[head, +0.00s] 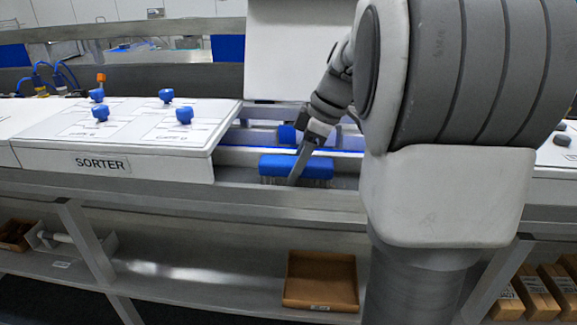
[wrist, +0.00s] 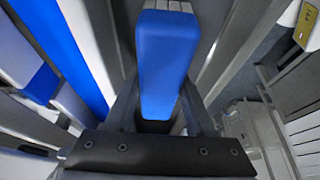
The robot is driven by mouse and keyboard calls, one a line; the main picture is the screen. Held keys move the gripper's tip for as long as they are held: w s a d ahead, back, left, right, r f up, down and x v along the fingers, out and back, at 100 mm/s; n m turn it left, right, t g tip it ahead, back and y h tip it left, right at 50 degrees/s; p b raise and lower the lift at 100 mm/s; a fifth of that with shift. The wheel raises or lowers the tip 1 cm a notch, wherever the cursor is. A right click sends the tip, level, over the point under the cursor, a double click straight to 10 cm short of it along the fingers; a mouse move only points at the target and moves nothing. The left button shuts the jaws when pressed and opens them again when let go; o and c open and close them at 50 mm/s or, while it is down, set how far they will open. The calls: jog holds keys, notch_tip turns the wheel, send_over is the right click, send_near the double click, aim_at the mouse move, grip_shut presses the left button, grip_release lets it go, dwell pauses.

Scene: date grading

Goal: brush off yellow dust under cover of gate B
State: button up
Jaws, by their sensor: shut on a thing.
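My gripper (head: 300,165) is shut on a brush with a blue block (head: 322,168) and pale bristles pointing down. In the wrist view the blue brush (wrist: 162,65) lies between the fingers of my gripper (wrist: 160,95). The brush is over the opened channel (head: 345,185) of the sorter; I cannot tell whether its bristles touch the surface. A white cover panel (head: 290,50) stands raised behind the brush; I see no gate letter on it. I make out no yellow dust. My arm hides the channel's right part.
Closed white sorter covers (head: 135,107) with several blue knobs (head: 184,114) lie left of the brush. A blue roller-like part (head: 287,134) is behind it. A brown tray (head: 320,281) sits on the lower shelf (head: 190,280). Cardboard boxes (head: 537,294) stand at lower right.

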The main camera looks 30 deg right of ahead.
aim_at(330, 162)
jog(key=shift+s+d+f+b, duration=0.1)
jog(key=shift+s+d, duration=0.75)
jog(key=shift+d, duration=0.4)
jog(key=shift+s+d+b, duration=0.15)
jog(key=shift+s+d, duration=0.7)
jog(key=shift+d, duration=0.4)
jog(key=shift+s+d+f+b, duration=0.1)
jog(key=shift+s+d, duration=0.75)
jog(key=shift+d, duration=0.4)
jog(key=shift+w+a+r, duration=0.1)
jog(key=shift+w+a, duration=0.45)
jog(key=shift+a, duration=0.25)
jog(key=shift+w+a, duration=0.5)
jog(key=shift+a, duration=0.25)
jog(key=shift+w+a+r, duration=0.1)
jog(key=shift+w+a, duration=0.45)
jog(key=shift+a, duration=0.25)
jog(key=shift+w+a+f+b, duration=0.1)
jog(key=shift+w+a+b, duration=0.1)
jog(key=shift+w+a, duration=0.3)
jog(key=shift+w+a+f+b, duration=0.15)
jog(key=shift+w+a, duration=0.1)
jog(key=shift+a, duration=0.45)
